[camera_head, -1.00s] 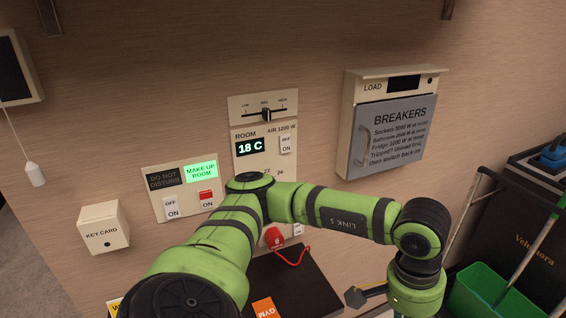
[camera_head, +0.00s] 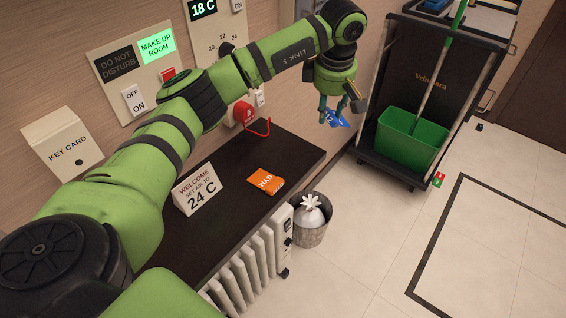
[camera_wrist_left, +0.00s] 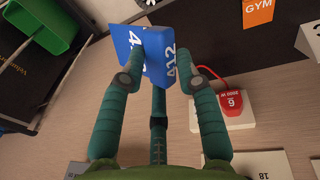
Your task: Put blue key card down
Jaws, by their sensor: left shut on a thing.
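My left gripper (camera_head: 333,112) is shut on the blue key card (camera_head: 339,122). It holds the card in the air past the far right end of the dark shelf (camera_head: 235,225). In the left wrist view, the blue card (camera_wrist_left: 168,52) sits between the fingertips (camera_wrist_left: 158,78) and shows the number 412 on two faces at an angle. The fingers hide part of it. The card reader marked KEY CARD (camera_head: 62,143) is on the wall at the left. My right gripper is not in view.
A white WELCOME sign (camera_head: 194,189) and an orange GYM card (camera_head: 266,181) are on the shelf, with bare room around them. A red plug (camera_head: 243,112) trails a cord. A radiator (camera_head: 255,265), a bin (camera_head: 310,226) and a cart with a green bucket (camera_head: 411,140) stand nearby.

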